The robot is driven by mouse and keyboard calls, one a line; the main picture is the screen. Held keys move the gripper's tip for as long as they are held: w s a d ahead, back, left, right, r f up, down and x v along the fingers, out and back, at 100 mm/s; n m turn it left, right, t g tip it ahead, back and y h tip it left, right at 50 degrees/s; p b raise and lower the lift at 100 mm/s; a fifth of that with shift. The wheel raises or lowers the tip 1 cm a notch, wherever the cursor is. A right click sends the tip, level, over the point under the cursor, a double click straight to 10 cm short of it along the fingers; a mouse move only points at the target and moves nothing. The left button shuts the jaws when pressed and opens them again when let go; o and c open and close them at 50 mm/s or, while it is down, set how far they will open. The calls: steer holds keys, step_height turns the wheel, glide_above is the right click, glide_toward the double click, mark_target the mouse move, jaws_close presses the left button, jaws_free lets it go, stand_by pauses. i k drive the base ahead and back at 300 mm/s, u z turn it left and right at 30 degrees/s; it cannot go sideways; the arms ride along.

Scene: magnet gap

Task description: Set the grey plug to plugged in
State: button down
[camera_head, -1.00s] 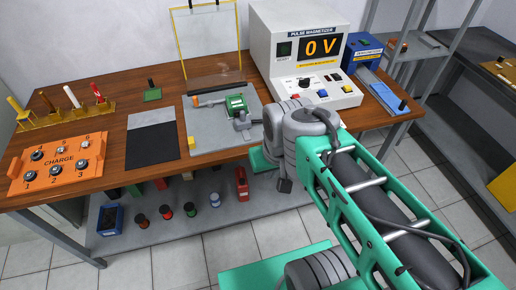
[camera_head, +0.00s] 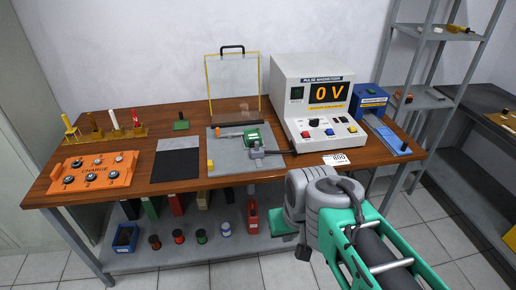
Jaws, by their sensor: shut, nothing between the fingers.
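A grey fitting (camera_head: 257,151) with a dark lead sits at the right of a grey base plate (camera_head: 222,171) on the wooden bench; it may be the grey plug, but it is too small to tell. The lead runs right toward the white pulse magnetizer (camera_head: 287,77), whose display reads 0 V. A socket for the plug cannot be made out. My arm comes in from the lower right, its grey joints in front of the bench's front edge. My gripper's fingers cannot be made out in this view.
A clear yellow-framed shield (camera_head: 233,85) stands behind the base plate. A blue unit (camera_head: 371,100) stands at right. The lower shelf (camera_head: 185,257) holds spools and bins.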

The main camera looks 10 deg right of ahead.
mark_target(257, 153)
steer(key=u, duration=0.8)
steer(key=i, duration=1.15)
steer(key=z, duration=0.25)
